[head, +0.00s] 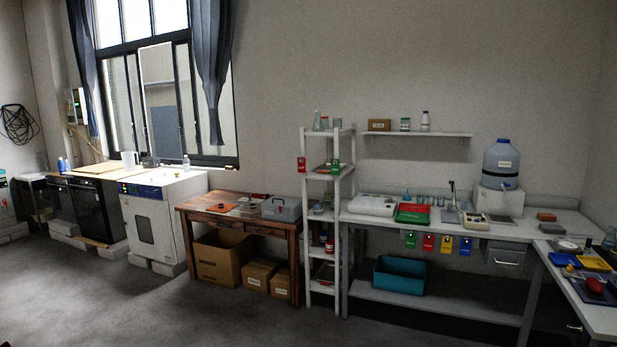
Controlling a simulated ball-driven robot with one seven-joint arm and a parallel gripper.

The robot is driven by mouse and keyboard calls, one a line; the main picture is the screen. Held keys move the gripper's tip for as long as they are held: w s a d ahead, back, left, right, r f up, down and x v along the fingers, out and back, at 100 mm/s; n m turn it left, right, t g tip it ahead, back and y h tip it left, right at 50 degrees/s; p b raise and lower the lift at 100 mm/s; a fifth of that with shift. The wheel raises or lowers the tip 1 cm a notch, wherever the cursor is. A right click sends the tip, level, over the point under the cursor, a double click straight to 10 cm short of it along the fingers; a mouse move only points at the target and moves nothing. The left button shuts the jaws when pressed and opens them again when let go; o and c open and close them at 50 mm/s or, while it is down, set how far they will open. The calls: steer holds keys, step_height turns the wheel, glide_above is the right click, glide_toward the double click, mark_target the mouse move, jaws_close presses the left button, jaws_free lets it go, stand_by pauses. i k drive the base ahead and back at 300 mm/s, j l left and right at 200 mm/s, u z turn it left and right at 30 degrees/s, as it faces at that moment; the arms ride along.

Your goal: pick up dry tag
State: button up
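Several coloured tags hang in a row under the front edge of the right bench: a green tag (409,239), a red tag (428,242), a yellow tag (447,243) and a blue tag (465,246). My gripper is not in view, and the tags are across the room.
A white oven-like cabinet (145,229) stands left of a wooden table (250,224). Cardboard boxes (219,258) sit under that table. A teal bin (398,277) is on the bench's lower shelf. A side bench (596,318) juts forward at right. The grey floor (190,312) ahead is clear.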

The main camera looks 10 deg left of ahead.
mark_target(334, 168)
steer(key=i, duration=4.2)
steer(key=i+u, duration=0.3)
steer(key=i, duration=0.45)
steer(key=i+l+u, duration=0.15)
steer(key=i+u, duration=0.15)
steer(key=i, duration=0.4)
